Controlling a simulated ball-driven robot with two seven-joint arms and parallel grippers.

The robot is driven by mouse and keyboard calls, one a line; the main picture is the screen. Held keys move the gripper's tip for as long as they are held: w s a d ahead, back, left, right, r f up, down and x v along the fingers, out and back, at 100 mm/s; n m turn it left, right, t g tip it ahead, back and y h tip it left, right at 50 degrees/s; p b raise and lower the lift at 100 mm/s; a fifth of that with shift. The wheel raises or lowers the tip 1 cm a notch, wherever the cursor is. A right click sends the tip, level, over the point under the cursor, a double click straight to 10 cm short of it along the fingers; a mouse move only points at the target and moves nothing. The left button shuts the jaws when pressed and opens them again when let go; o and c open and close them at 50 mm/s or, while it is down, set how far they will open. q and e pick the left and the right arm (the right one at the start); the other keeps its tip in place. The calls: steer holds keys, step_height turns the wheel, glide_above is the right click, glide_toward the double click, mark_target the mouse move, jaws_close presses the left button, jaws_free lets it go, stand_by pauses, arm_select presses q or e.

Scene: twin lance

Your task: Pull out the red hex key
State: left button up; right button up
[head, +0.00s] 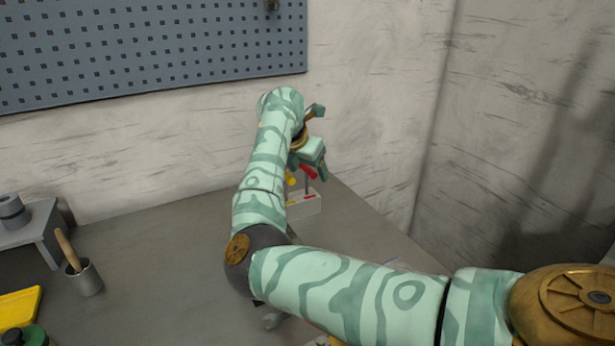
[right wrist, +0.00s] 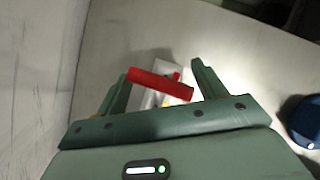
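The red hex key (head: 308,172) stands in a pale block (head: 306,207) on the bench, with its red handle at the top. In the right wrist view its red handle (right wrist: 160,85) lies crosswise between my fingers, and the pale block (right wrist: 169,69) shows behind it. My right gripper (head: 319,139) is just above the handle in the head view. Its fingers (right wrist: 162,83) are spread wide. I cannot tell whether a finger touches the handle's ends. My left gripper is not in view.
A yellow handle (head: 291,180) stands close beside the red one. A metal cup (head: 86,280) with a wooden-handled tool, a grey stand (head: 38,232) and a yellow item (head: 18,306) are at the left. A dark blue object (right wrist: 302,122) is at the right wrist view's edge. Walls rise behind.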

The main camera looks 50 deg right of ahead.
jaws_close()
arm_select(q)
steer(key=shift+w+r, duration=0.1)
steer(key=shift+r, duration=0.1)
arm_select(e)
steer(key=shift+r, duration=0.25)
arm_select(q)
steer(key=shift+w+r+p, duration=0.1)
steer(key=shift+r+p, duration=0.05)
steer(key=shift+p, duration=0.25)
arm_select(e)
steer(key=shift+r, duration=0.3)
steer(key=shift+r, duration=0.1)
